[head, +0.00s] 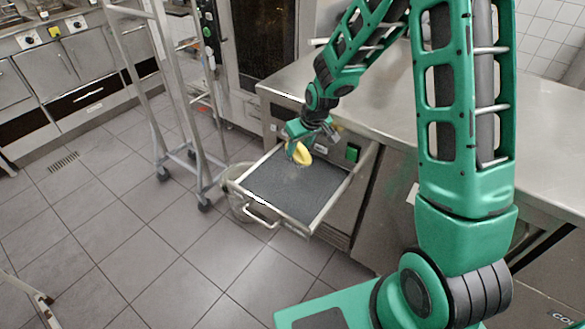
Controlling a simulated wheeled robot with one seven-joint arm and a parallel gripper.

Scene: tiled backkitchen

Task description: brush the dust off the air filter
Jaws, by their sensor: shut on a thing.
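The air filter (294,193) is a dark grey mesh panel in a light metal frame with a handle at its front. It sits pulled out like a drawer from below the steel counter. A faint pale patch, possibly dust, shows on the mesh near its far side. My gripper (297,146) is shut on a yellow object, seemingly the brush (301,154), over the far part of the filter. I cannot tell whether the brush touches the mesh. My gripper's fingers are small and partly hidden by the brush and wrist.
A steel counter (375,97) runs above and behind the filter. A pale bin (239,207) stands on the floor just left of the filter. A wheeled metal rack (181,160) stands further left. The tiled floor (130,255) at front left is mostly clear.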

